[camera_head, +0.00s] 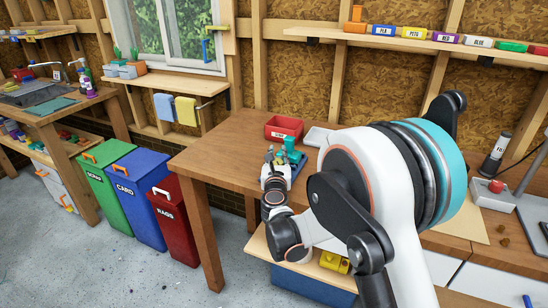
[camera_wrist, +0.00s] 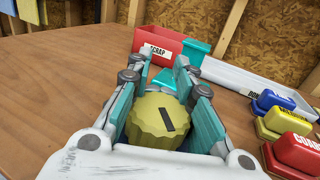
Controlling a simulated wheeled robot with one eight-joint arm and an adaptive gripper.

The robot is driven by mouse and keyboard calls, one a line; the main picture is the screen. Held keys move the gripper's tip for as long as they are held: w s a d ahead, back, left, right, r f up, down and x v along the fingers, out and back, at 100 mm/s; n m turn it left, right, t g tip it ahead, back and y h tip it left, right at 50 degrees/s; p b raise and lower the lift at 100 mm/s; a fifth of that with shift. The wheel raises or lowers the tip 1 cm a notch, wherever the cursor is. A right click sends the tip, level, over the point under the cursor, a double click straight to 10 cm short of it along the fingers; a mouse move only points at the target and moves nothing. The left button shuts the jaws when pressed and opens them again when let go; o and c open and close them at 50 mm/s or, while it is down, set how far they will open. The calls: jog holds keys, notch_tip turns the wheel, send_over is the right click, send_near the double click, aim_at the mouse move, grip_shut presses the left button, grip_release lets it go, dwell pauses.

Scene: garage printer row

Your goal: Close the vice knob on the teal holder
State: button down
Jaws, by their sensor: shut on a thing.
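The yellow vice knob (camera_wrist: 157,122) has a ridged rim and a dark slanted mark on its face. It sits between the two teal-padded fingers of my gripper (camera_wrist: 160,110), which is shut on it. The teal holder (camera_wrist: 196,52) shows just behind the knob in the wrist view, partly hidden by the fingers. In the head view the teal holder (camera_head: 291,150) stands on the wooden workbench, with my gripper (camera_head: 272,163) at its front left. The knob is too small to make out clearly there.
A red scrap bin (camera_head: 284,128) stands behind the holder, with a white tray (camera_wrist: 240,78) to its right. Blue, yellow and red labelled blocks (camera_wrist: 295,150) lie close on the right in the wrist view. The bench (camera_head: 215,150) is clear to the left.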

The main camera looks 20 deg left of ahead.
jog(key=m+h, duration=0.1)
jog(key=h, duration=0.1)
jog(key=d+m+h, duration=0.1)
jog(key=m+h, duration=0.1)
jog(key=h, duration=0.1)
jog(key=shift+d+f+m+t+h, duration=0.1)
jog(key=shift+m+t+h, duration=0.2)
jog(key=shift+t, duration=0.1)
jog(key=m+h, duration=0.1)
jog(key=h, duration=0.1)
jog(key=d+m+g+h, duration=0.1)
jog(key=m+h, duration=0.1)
jog(key=h, duration=0.1)
jog(key=shift+d+m, duration=0.1)
jog(key=shift+m, duration=0.2)
jog(key=m+h, duration=0.1)
jog(key=m+g+h, duration=0.1)
jog(key=h, duration=0.1)
jog(key=d+m+g+h, duration=0.1)
jog(key=h, duration=0.1)
jog(key=shift+s+p, duration=0.3)
jog(key=shift+p, duration=0.1)
jog(key=shift+s+d+m+g+h, duration=0.2)
jog(key=shift+m+g+h, duration=0.55)
jog(key=shift+g+h, duration=0.05)
jog(key=shift+s+d+m+g+h, duration=0.15)
jog(key=shift+m+g+h, duration=0.6)
jog(key=shift+g+h, duration=0.05)
